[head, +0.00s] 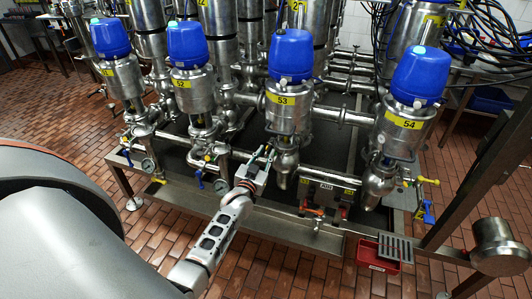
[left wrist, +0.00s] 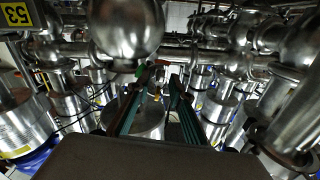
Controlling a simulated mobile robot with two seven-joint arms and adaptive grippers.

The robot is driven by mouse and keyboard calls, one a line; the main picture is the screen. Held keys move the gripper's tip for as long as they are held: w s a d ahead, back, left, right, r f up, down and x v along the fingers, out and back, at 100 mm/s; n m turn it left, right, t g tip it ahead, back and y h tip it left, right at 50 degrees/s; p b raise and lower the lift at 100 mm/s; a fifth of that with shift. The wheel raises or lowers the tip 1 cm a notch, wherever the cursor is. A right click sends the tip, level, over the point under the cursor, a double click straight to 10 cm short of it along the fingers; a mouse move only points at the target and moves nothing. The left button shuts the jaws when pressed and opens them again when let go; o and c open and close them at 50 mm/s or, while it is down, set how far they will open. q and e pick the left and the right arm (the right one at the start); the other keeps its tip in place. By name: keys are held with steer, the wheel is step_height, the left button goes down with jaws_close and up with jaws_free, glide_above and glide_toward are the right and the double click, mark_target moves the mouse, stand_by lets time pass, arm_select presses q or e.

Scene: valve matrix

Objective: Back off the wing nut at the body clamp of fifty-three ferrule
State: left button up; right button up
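Valve 53 (head: 290,118) stands upright with a blue cap, a steel body and a yellow 53 label. My left gripper (head: 263,154) is just left of this neck, low beside the valve. In the left wrist view its two fingers (left wrist: 155,88) are apart, with a small brass-coloured bit seen between the tips; I cannot tell whether it is the wing nut. My right gripper is out of view.
Valve 52 (head: 190,92) stands to the left and valve 54 (head: 403,120) to the right, with pipes between them. A metal tray edge (head: 290,226) runs in front. A red bin (head: 378,257) sits at the front right. The tiled floor in front is mostly clear.

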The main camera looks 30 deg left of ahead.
arm_select(q)
steer(key=v, duration=0.7)
stand_by(0.5)
steer(key=s+d+f+m+g+h, duration=0.1)
steer(key=s+d+f+g+h, duration=0.1)
steer(key=s+d+f, duration=0.2)
steer(key=s+d+f+m+g+h, duration=0.2)
steer(key=s+d+f, duration=0.3)
steer(key=s+d, duration=0.5)
steer(key=s+d+f+m+g+h, duration=0.2)
steer(key=s+d+f, duration=0.2)
steer(key=s, duration=0.9)
steer(key=d, duration=0.3)
steer(key=shift+s+d+f+g+h, duration=0.2)
steer(key=shift+f+g+h, duration=0.05)
steer(key=shift+g+h, duration=0.15)
